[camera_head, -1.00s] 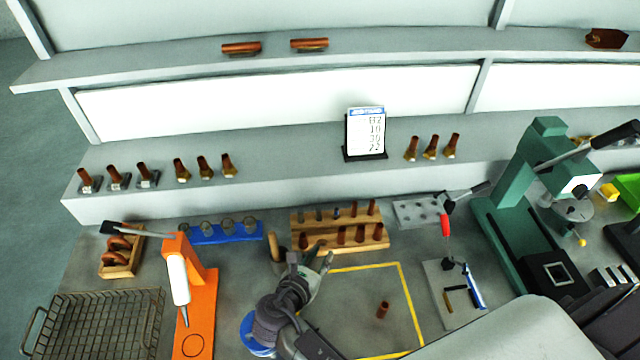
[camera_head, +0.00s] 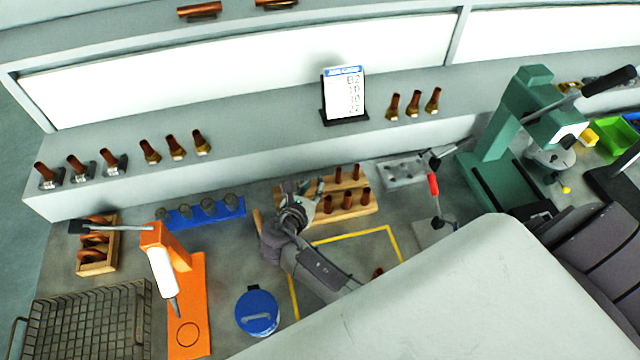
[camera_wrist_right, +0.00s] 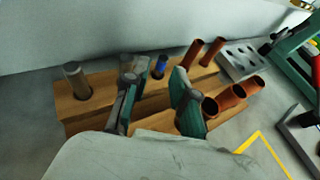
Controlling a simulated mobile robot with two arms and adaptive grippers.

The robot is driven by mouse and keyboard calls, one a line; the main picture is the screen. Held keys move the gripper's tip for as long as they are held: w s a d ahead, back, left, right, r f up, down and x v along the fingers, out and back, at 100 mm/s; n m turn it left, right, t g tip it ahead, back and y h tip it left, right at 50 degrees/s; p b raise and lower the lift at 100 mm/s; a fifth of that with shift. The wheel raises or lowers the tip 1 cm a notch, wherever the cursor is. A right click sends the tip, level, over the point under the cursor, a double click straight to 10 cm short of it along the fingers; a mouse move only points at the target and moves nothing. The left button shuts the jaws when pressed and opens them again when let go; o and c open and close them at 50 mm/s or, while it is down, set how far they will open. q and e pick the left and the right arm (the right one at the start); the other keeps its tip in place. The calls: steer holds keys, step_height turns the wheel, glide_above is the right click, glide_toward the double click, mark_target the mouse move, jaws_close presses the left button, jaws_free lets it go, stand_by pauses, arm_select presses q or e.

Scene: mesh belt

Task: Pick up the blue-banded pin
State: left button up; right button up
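The blue-banded pin (camera_wrist_right: 160,67) stands in a hole of the wooden rack (camera_wrist_right: 102,88), with its blue band near the top. In the wrist view it shows between and just beyond the two fingers of my right gripper (camera_wrist_right: 157,97), which is open and empty. In the head view my right gripper (camera_head: 306,192) is over the left part of the rack (camera_head: 350,211) and hides the pin there. My left gripper is not in view.
A grey pin (camera_wrist_right: 76,80) stands to the left in the rack, and several copper tubes (camera_wrist_right: 225,100) stand to the right. A metal plate with holes (camera_head: 402,172) lies right of the rack. A blue pin rail (camera_head: 206,212) is to its left.

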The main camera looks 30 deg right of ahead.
mark_target(320, 180)
steer(key=b+x, duration=0.2)
steer(key=x, duration=0.1)
steer(key=shift+d+f+b, duration=0.2)
steer(key=shift+d+b, duration=0.2)
steer(key=shift+w+d, duration=0.25)
steer(key=shift+w, duration=0.15)
steer(key=shift+s, duration=0.1)
steer(key=shift+c, duration=0.2)
steer(key=shift+s+a+r, duration=0.1)
jaws_close()
